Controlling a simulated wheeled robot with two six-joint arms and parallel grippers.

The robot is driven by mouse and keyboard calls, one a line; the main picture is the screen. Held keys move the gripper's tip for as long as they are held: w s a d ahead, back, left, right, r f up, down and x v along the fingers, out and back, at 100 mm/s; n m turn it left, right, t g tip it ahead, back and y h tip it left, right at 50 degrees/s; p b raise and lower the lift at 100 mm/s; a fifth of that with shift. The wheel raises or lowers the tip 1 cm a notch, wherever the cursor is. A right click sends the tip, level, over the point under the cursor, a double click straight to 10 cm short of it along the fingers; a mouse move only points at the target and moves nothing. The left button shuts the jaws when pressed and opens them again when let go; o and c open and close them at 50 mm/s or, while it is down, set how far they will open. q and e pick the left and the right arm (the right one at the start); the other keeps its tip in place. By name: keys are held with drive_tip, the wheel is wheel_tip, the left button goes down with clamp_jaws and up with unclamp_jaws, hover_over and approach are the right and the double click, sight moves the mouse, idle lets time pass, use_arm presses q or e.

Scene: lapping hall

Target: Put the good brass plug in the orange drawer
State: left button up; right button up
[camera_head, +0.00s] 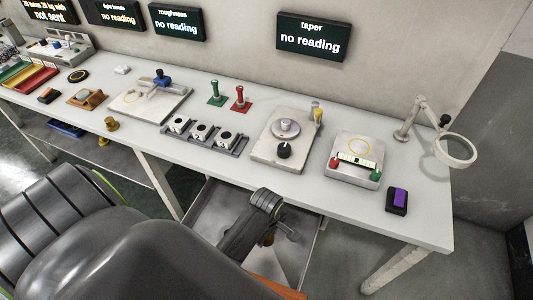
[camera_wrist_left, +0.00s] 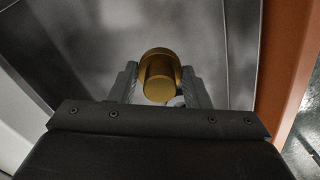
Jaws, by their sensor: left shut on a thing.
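A brass plug (camera_wrist_left: 160,80) sits between the fingers of my left gripper (camera_wrist_left: 162,88) in the left wrist view, its round end towards the camera. In the head view my left gripper (camera_head: 274,232) is over the open drawer (camera_head: 218,214) below the table; the plug is mostly hidden there. The drawer's orange front (camera_head: 278,288) shows at the bottom, and at the right in the wrist view (camera_wrist_left: 284,55). The grey drawer floor lies beyond the plug. Whether the plug touches it I cannot tell. My right gripper is not in view.
The white table (camera_head: 400,222) runs above the drawer and holds a dial fixture (camera_head: 285,129), a purple-topped block (camera_head: 397,200) and a magnifier lamp (camera_head: 456,150). Another brass piece (camera_head: 111,124) stands at the table's front edge, with one more (camera_head: 103,142) below it.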

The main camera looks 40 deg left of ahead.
sight(266, 242)
use_arm(q)
drive_tip(key=f, duration=0.4)
drive_tip(key=shift+s+d, duration=0.15)
drive_tip(key=shift+s, duration=0.1)
drive_tip(key=shift+w+f, duration=0.1)
drive_tip(key=shift+f, duration=0.45)
wheel_tip(266, 242, down, 3)
drive_tip(key=shift+f+b, duration=0.1)
drive_tip(key=shift+b, duration=0.25)
drive_tip(key=shift+f, duration=0.5)
drive_tip(key=o, duration=1.4)
drive_tip(key=shift+c, duration=0.2)
use_arm(e)
drive_tip(key=s, duration=0.1)
drive_tip(key=s+f, duration=0.1)
drive_tip(key=shift+s+d, duration=0.3)
drive_tip(key=shift+d, duration=0.1)
drive_tip(key=shift+d, duration=0.1)
